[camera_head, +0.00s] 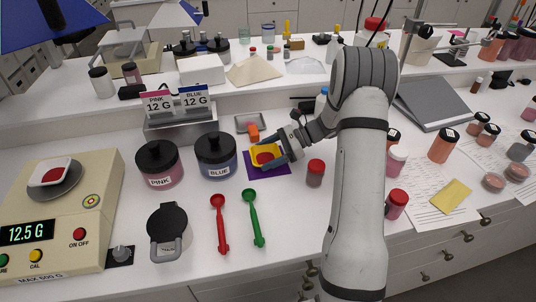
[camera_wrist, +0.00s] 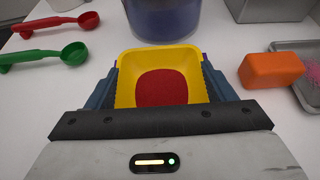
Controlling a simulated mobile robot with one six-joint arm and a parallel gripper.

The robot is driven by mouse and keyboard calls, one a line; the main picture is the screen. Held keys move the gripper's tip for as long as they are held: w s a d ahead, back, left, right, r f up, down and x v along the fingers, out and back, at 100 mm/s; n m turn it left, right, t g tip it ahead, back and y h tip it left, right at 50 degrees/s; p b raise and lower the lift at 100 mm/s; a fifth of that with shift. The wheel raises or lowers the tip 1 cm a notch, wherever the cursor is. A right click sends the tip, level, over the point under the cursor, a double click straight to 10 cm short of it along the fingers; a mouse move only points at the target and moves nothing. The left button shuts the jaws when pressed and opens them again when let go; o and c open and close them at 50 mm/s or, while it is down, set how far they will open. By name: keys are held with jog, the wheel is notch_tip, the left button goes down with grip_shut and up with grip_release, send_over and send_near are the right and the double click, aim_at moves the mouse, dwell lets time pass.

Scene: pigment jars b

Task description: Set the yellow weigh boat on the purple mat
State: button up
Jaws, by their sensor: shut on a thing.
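The yellow weigh boat (camera_head: 256,149) holds red powder and sits between the fingers of my gripper (camera_head: 267,158). In the wrist view, the boat (camera_wrist: 160,58) fills the space between the dark fingers of my gripper (camera_wrist: 163,85), one on each side. The purple mat (camera_head: 283,171) lies under and around the boat on the white bench. Only a sliver of the mat (camera_wrist: 205,56) shows beside the boat in the wrist view. The boat looks level and over the mat; I cannot tell whether it touches it.
Dark-lidded blue (camera_head: 215,158) and pink (camera_head: 160,166) jars stand left of the mat. Red (camera_head: 219,222) and green (camera_head: 252,217) scoops lie in front. An orange block (camera_head: 253,132) and a small grey tray (camera_head: 241,121) are behind. A red-capped jar (camera_head: 315,173) stands right.

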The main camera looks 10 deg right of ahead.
jog(key=shift+f, duration=0.3)
jog(key=shift+f, duration=0.1)
jog(key=o, duration=1)
jog(key=shift+c, duration=0.2)
jog(key=b+v, duration=0.1)
jog(key=v, duration=1)
jog(key=shift+d+r+b, duration=0.2)
jog(key=shift+d+b, duration=0.1)
jog(key=shift+d, duration=0.05)
jog(key=shift+s+a+r, duration=0.1)
jog(key=shift+s+r, duration=0.05)
jog(key=shift+r, duration=0.1)
jog(key=s+a+r+n+t+h, duration=0.1)
jog(key=s+a+r+n+h, duration=0.1)
jog(key=s+n, duration=0.4)
jog(key=s+a+r+n+t+h, duration=0.1)
jog(key=s+a+r+n+h, duration=0.2)
jog(key=s, duration=0.9)
jog(key=s+a+r+n+h, duration=0.2)
jog(key=s+a+n+h, duration=0.3)
jog(key=s+n+h, duration=0.3)
jog(key=shift+s+r+n+t, duration=0.3)
jog(key=shift+s+n+t, duration=0.1)
jog(key=shift+s+n, duration=0.1)
